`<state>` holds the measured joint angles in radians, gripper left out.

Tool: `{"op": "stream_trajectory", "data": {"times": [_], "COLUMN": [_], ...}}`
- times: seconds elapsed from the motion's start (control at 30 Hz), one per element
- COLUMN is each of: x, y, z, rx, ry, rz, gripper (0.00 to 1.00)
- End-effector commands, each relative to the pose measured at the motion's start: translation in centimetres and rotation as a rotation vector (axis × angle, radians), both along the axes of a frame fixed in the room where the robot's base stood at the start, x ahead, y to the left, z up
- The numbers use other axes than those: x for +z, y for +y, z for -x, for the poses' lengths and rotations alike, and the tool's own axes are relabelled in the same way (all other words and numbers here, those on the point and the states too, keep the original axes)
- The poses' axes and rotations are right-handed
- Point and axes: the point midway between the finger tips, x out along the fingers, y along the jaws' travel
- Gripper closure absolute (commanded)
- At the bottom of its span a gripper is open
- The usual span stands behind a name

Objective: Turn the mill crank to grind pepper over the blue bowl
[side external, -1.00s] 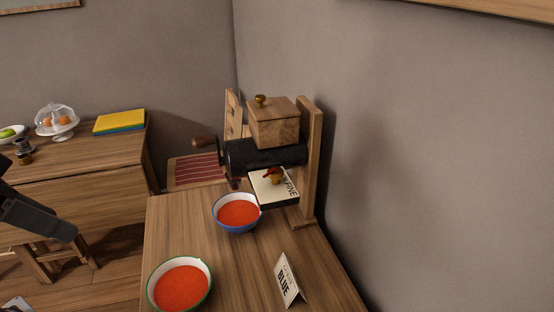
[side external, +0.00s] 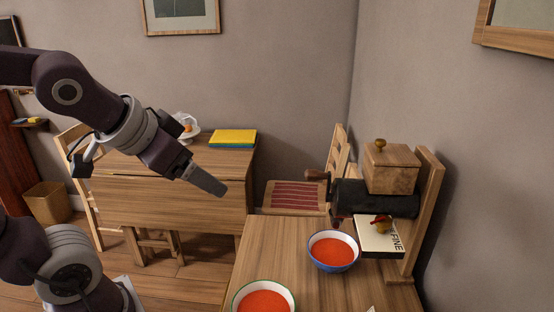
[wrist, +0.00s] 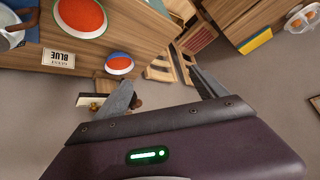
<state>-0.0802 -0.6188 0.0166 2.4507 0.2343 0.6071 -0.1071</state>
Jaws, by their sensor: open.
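The mill stands at the right of the side external view, with a wooden box (side external: 392,168) on a dark cylinder (side external: 375,198). Its crank has a wooden handle (side external: 318,176) on the left side. The blue bowl (side external: 334,250), filled with red, sits on the table just left of and below the mill. It also shows in the wrist view (wrist: 120,64). My gripper (side external: 218,188) is in the air left of the crank, apart from it and empty. In the wrist view its two fingers are spread (wrist: 166,88), and one finger hides most of the mill.
A green-rimmed bowl (side external: 264,299) with red contents stands at the table's front. A card reading FINE (side external: 375,238) is under the cylinder. A BLUE sign (wrist: 58,58) stands on the table. A chair (side external: 296,195) and a sideboard (side external: 175,205) are behind.

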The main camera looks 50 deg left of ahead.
Motion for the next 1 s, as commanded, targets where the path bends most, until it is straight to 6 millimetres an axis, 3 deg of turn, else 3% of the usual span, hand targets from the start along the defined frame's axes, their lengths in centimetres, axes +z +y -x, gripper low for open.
{"op": "stream_trajectory", "data": {"times": [0.03, 0.13, 0.2, 0.27, 0.37, 0.47, 0.63, 0.77, 1.0], "x": [1.4, 4.9, 5.8, 5.2, 2.3, -0.1, -1.5, -2.4, -4.7], "y": [2.6, 6.6, 7.1, 6.3, 4.2, 2.6, 1.2, -0.6, -5.1], "z": [-3.6, -11.5, -15.8, -18.0, -18.2, -15.8, -13.2, -14.6, -19.1], "rx": [0.024, -0.052, -0.201, -0.363, -0.621, -0.797, -0.911, -0.922, -0.921], "ry": [-0.090, -0.326, -0.448, -0.510, -0.527, -0.492, -0.448, -0.445, -0.446], "rz": [-0.073, -0.218, -0.249, -0.212, -0.050, 0.146, 0.314, 0.323, 0.320], "gripper": [0.18, 0.18, 0.18, 0.18, 0.18, 0.18, 0.18, 0.18, 0.18]}}
